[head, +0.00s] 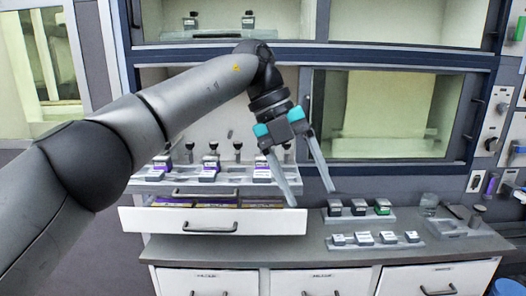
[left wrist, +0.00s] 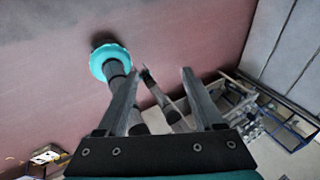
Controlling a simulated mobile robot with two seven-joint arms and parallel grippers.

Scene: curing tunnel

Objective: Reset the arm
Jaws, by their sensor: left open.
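My left arm reaches in from the left in the head view, across the front of the workbench. Its left gripper (head: 311,197) hangs with its two long grey fingers spread apart and nothing between them. The fingertips appear in front of the open drawer's right end and the counter; whether they touch anything cannot be told, but no contact shows. In the left wrist view the gripper (left wrist: 160,75) also has its fingers apart and empty. My right gripper is not seen in the head view.
A white drawer (head: 170,221) stands open at the left. Above it is a grey rack (head: 225,187) with several small items. Two grey trays with small blocks, a front tray (head: 342,246) and a rear tray (head: 360,219), lie on the counter (head: 450,250). A glass-fronted cabinet (head: 385,115) is behind.

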